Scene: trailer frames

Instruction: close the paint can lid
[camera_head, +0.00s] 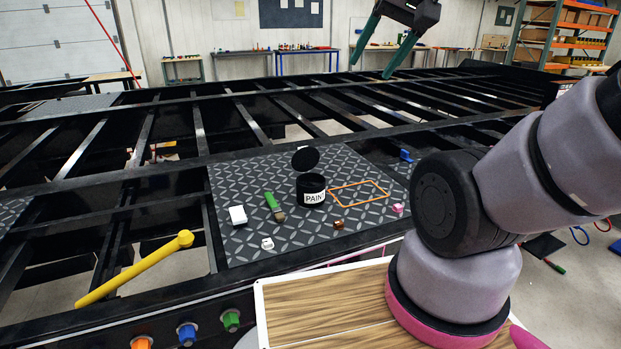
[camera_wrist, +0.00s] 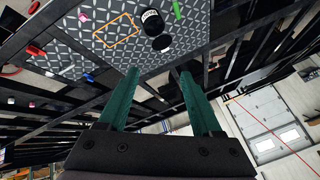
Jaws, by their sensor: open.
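The black paint can (camera_head: 312,192) with a white "PAIN" label stands upright on a diamond-plate panel (camera_head: 240,180). Its round black lid (camera_head: 305,158) is tilted up, open, at the can's far rim. In the wrist view the can (camera_wrist: 152,22) and lid (camera_wrist: 162,43) appear at the top, beyond the fingertips. My gripper (camera_head: 372,58) is high above the frame, up and to the right of the can, and well apart from it. Its two green fingers are spread with nothing between them; they also show in the wrist view (camera_wrist: 158,75).
A green-handled brush (camera_head: 273,205) lies left of the can, a white block (camera_head: 237,215) farther left. An orange rectangular outline (camera_head: 360,193) lies to the right. Small items (camera_head: 338,224) sit in front. Black trailer beams with open gaps surround the panel.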

